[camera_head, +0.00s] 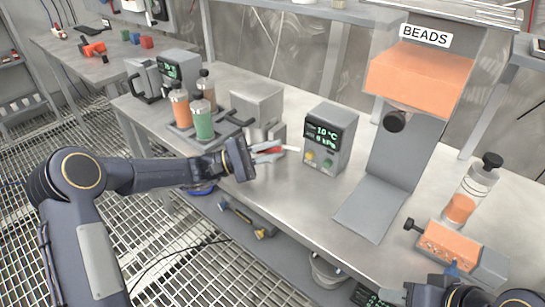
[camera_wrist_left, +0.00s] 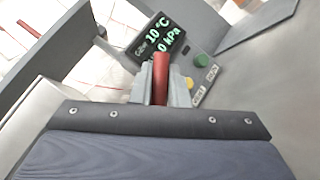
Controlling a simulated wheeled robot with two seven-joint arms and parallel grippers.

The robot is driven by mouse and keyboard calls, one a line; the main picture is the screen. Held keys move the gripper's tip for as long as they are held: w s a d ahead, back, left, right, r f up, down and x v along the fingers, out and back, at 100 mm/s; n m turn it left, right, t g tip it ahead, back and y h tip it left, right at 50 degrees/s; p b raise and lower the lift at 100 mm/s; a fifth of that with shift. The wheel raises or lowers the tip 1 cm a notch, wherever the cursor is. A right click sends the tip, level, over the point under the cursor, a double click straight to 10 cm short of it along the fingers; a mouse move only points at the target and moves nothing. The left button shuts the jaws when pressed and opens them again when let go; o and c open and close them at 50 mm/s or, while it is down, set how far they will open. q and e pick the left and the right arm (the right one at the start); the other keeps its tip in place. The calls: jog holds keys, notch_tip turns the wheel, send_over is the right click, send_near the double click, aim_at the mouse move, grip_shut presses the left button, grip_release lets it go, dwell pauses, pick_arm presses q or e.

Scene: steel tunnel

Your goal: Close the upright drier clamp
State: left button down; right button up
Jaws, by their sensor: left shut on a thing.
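My left gripper (camera_head: 262,154) is over the front of the steel bench, shut on a red lever. In the left wrist view the red lever (camera_wrist_left: 160,78) stands between the two grey fingers (camera_wrist_left: 161,92) of this gripper. Part of my right arm (camera_head: 465,295) shows at the bottom right edge. Its fingers cannot be made out.
A grey meter (camera_head: 330,138) reading 10 °C stands right of the left gripper. A grey box (camera_head: 257,103) and bottles (camera_head: 203,125) stand behind and left. An orange BEADS hopper (camera_head: 420,72), a clear tube (camera_head: 471,188) and an orange block (camera_head: 448,245) are to the right.

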pick_arm(q)
jog(key=shift+w+a+r+n+t+h, duration=0.1)
jog(key=shift+a+r+n+t+h, duration=0.2)
jog(key=shift+n, duration=0.4)
jog(key=shift+w+r+n+t+h, duration=0.1)
jog(key=shift+n+t+h, duration=0.25)
jog(key=shift+n, duration=0.35)
jog(key=c, duration=1.4)
grip_release()
jog(key=shift+b, duration=0.3)
jog(key=v, duration=0.8)
jog(key=shift+d, duration=0.1)
jog(key=shift+c, duration=0.5)
